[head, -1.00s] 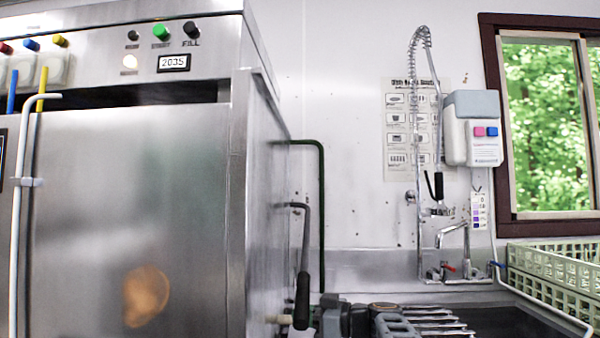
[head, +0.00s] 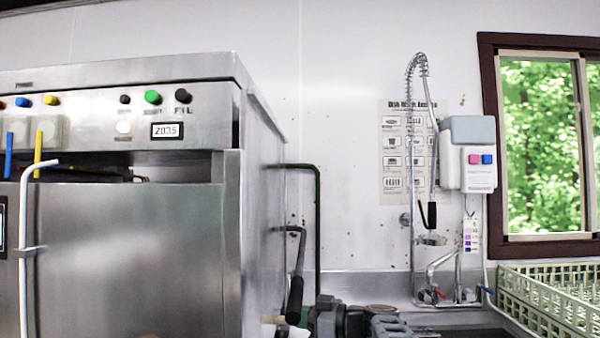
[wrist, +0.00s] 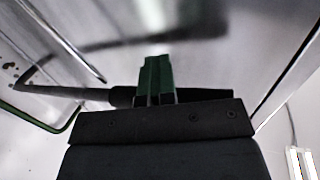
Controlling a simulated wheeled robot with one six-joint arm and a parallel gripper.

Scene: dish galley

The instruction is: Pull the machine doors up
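The dish machine's steel door (head: 130,255) stands at the left in the head view. Its top edge lies just below the control panel, with a dark gap between. A bent lever with a black grip (head: 295,300) comes off the machine's right side. In the wrist view the grip (wrist: 205,94) runs crosswise behind my gripper (wrist: 154,62). The green fingers are together at the centre and cross in front of the grip. I see nothing held between them, and contact with the grip cannot be told. In the head view my gripper's end is mostly hidden near the grip's lower end.
A green pipe (head: 317,225) rises beside the machine's right side. Further right are a spray hose (head: 421,110), a tap (head: 440,270), a dispenser (head: 467,155) and green dish racks (head: 550,300).

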